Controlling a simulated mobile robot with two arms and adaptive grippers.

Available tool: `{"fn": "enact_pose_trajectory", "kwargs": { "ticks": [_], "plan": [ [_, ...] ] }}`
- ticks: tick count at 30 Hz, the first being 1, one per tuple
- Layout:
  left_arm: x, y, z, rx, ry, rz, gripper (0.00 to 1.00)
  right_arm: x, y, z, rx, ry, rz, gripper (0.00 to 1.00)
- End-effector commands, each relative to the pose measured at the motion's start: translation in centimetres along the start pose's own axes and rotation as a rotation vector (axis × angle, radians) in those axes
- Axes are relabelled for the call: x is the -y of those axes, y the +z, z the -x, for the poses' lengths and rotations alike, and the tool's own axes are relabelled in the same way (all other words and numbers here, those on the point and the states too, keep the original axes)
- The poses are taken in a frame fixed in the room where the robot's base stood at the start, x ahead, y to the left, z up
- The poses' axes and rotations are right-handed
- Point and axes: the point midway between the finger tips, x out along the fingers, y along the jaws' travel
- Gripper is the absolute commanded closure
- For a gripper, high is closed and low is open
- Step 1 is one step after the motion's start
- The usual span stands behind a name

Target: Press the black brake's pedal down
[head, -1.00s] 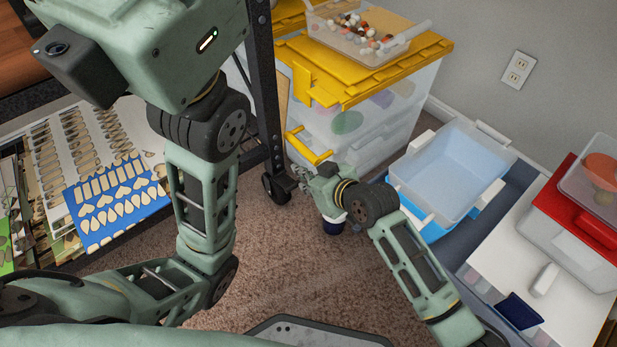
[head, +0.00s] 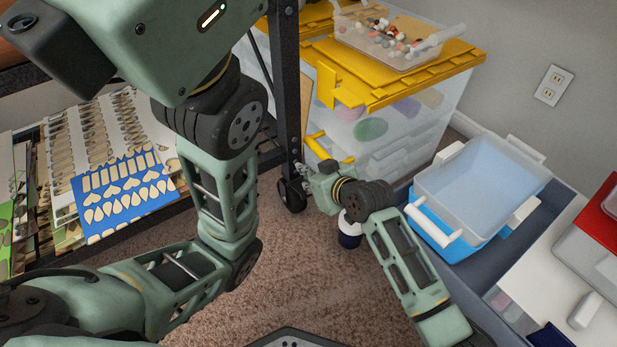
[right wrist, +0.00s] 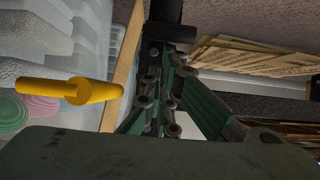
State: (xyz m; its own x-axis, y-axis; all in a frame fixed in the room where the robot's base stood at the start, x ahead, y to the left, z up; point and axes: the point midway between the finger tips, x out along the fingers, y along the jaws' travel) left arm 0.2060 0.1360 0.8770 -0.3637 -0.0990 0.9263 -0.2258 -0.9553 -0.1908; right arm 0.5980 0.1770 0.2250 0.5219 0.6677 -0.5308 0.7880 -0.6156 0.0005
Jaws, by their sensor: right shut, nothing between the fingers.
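A black caster wheel (head: 291,195) stands on the carpet at the foot of the black rack post (head: 286,90) in the head view. I cannot make out its brake pedal clearly; my right gripper is close by. My right gripper (head: 308,174) is just right of the caster and a little above it, shut and empty. In the right wrist view its closed fingers (right wrist: 155,98) point toward a dark post and block (right wrist: 168,32); whether they touch it I cannot tell. My left arm shows at the left of the head view, but its fingers are out of frame.
A clear drawer bin with a yellow lid (head: 400,80) stands behind my right gripper; its yellow handle (right wrist: 70,90) juts close to the fingers. A blue-and-clear bin (head: 470,190) is at right. A dark blue and white item (head: 349,232) sits under my right wrist.

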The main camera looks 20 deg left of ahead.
Motion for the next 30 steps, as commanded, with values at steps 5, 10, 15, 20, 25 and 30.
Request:
{"fn": "enact_pose_trajectory", "kwargs": {
  "ticks": [5, 10, 15, 20, 25, 30],
  "plan": [
    [0.1, 0.2, -0.5, -0.001, 0.0, 0.0, 0.68, 0.0, 0.2, 0.2, 0.002, -0.001, -0.001, 1.0],
    [0.2, 0.3, -0.9, 0.0, 0.001, 0.0, 0.68, 0.0, 0.5, 0.2, 0.001, 0.0, -0.001, 1.0],
    [0.2, 0.4, -1.2, 0.0, 0.0, 0.0, 0.68, 0.0, 0.8, 0.3, 0.003, 0.0, -0.001, 1.0],
    [0.3, 0.6, -1.7, 0.0, 0.0, 0.0, 0.68, -0.1, 1.2, 0.4, 0.004, 0.0, -0.001, 1.0],
    [0.5, 0.8, -2.3, 0.0, 0.0, 0.0, 0.68, 0.0, 1.9, 0.5, 0.006, -0.001, -0.001, 1.0],
    [0.4, 0.7, -1.9, 0.001, 0.0, 0.0, 0.68, -0.1, 3.6, 0.4, -0.036, 0.001, -0.003, 1.0]
  ]
}}
